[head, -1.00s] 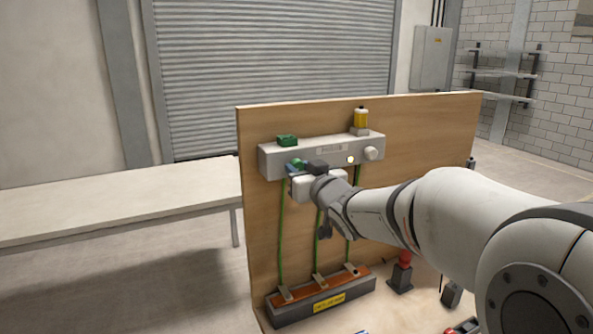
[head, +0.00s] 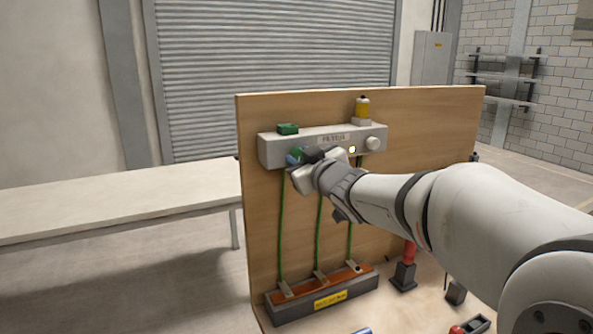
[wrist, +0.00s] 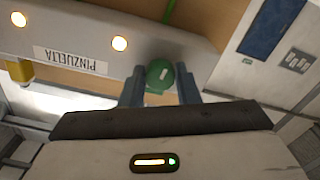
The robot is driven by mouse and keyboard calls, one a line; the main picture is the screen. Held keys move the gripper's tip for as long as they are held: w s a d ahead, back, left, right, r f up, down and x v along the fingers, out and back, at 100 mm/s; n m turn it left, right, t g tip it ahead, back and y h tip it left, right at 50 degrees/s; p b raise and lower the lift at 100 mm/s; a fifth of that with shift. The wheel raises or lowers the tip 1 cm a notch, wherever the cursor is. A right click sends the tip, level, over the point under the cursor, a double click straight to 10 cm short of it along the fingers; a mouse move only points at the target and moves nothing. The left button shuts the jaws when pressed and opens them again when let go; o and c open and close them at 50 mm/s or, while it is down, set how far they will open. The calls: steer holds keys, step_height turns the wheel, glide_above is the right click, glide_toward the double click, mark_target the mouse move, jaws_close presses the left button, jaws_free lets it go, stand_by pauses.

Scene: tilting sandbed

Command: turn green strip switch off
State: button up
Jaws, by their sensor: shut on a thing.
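The green strip switch is a round green knob (wrist: 160,74) with a short white mark, on the front of a grey control box (head: 320,145). In the head view the knob (head: 296,153) is partly hidden by my gripper (head: 300,160). In the wrist view my gripper (wrist: 160,84) has one dark finger on each side of the knob and is shut on it. A small round lamp (head: 352,149) on the box glows pale yellow; it also glows in the wrist view (wrist: 119,43).
The box is on an upright wooden board (head: 420,130). Green cords run down to a low grey base (head: 325,300). A long table (head: 110,205) stands left.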

steer(key=n+b, duration=0.2)
steer(key=n, duration=0.1)
steer(key=shift+f+n+b, duration=0.3)
steer(key=shift+b, duration=0.05)
steer(key=shift+r+n+b, duration=0.1)
steer(key=shift+n+b, duration=0.9)
steer(key=shift+n, duration=1)
steer(key=o, duration=1)
steer(key=shift+r, duration=0.15)
steer(key=shift+s, duration=0.1)
steer(key=shift+s+d+r, duration=0.1)
steer(key=shift+s+d, duration=0.15)
steer(key=shift+s, duration=0.25)
steer(key=v, duration=0.6)
steer(key=shift+s+d, duration=0.1)
steer(key=shift+s, duration=0.25)
